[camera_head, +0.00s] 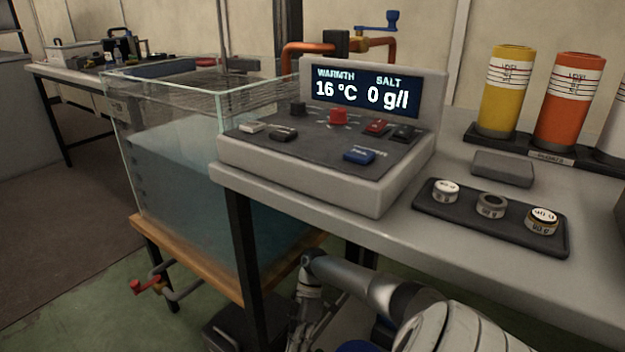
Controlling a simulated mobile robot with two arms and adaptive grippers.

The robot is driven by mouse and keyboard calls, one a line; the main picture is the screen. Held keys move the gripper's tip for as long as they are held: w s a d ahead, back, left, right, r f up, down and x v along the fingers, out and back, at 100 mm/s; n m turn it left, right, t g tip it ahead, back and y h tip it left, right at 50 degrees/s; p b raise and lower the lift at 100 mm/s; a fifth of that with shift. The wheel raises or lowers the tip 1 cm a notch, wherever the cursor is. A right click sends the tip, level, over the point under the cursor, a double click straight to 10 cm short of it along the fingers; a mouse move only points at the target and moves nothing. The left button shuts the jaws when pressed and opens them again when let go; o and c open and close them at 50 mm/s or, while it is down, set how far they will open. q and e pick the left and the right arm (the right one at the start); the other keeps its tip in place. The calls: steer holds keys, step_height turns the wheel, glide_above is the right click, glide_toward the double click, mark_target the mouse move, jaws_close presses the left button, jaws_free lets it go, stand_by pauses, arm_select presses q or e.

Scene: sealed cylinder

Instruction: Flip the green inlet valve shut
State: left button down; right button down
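I see no green valve in the head view. A blue valve handle (378,20) stands on top of the copper pipe (372,42) behind the control console. A red valve handle (146,286) is on the pipe low at the left, below the glass tank (170,165), which holds water. An arm of mine comes in from the lower right, bends near the table's underside and runs down out of the frame.
The grey console (300,165) has several buttons; its display (355,92) reads 16 °C and 0 g/l. On the table (400,240) are a dark tray (470,222) with three round pieces, a grey block (502,168), and yellow (505,90) and orange (567,100) cylinders.

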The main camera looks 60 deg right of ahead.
step_height(320, 180, up, 10)
stand_by(0.5)
steer(key=shift+f, duration=0.1)
stand_by(0.4)
